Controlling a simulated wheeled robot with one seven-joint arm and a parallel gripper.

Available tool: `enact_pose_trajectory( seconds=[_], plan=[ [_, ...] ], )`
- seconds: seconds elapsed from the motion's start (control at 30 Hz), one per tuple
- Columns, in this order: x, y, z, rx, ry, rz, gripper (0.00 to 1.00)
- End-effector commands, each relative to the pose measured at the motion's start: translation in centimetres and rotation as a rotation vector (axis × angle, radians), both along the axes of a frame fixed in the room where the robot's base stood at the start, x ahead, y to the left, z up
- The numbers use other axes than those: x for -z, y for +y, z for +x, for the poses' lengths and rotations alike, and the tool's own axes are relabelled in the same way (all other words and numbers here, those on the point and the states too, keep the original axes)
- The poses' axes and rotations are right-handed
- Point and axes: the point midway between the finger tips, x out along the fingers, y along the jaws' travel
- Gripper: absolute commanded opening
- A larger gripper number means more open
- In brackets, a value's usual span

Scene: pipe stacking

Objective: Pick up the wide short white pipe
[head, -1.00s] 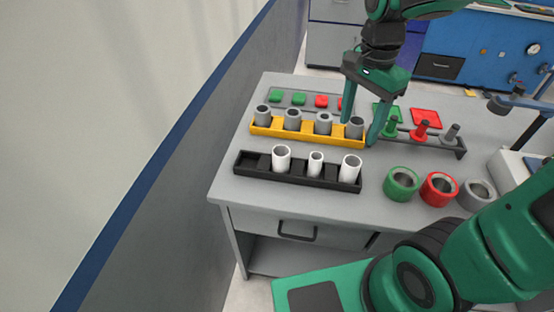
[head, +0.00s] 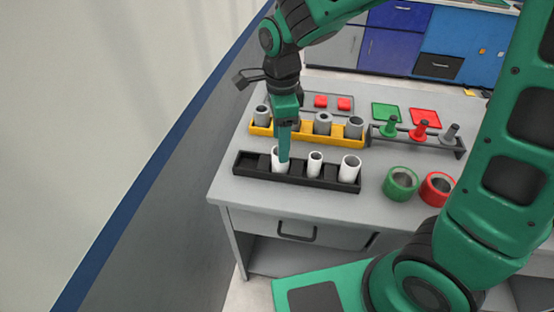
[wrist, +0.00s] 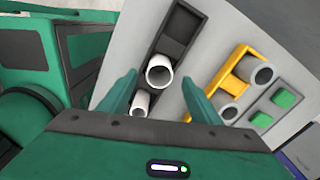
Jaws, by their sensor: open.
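Three white pipes stand upright in a black tray (head: 262,174). The left one (head: 279,167) is wide, the middle one (head: 315,165) is narrow, and the right one (head: 349,169) is wide and looks a little taller. My gripper (head: 284,157) is open and points down at the left wide pipe; in the head view a finger covers part of that pipe. In the wrist view the wide pipe (wrist: 159,72) shows between the two fingers, with a visible gap on each side. The narrow pipe (wrist: 140,104) is nearer the palm; the right pipe is hidden there.
A yellow rack (head: 309,135) with grey pipes stands just behind the black tray, close to one finger in the wrist view. Green (head: 401,184) and red (head: 438,189) rings stand to the right. Pegs on a grey holder (head: 455,150) are behind them. The table's front strip is clear.

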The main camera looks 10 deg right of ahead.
Motion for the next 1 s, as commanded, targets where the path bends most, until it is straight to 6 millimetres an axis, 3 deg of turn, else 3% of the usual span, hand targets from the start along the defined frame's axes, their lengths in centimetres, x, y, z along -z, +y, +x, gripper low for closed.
enact_pose_trajectory(
  seconds=[0.47, 0.77, 0.97, 1.0],
  plan=[
    [5.0, -0.1, 0.2, 0.000, 0.002, -0.002, 0.58],
    [5.5, -0.1, 0.3, 0.000, -0.001, 0.000, 0.58],
    [5.5, -0.1, 0.3, 0.000, 0.000, 0.000, 0.15],
    [5.5, -0.1, 0.3, 0.000, 0.000, 0.000, 0.14]
  ],
)
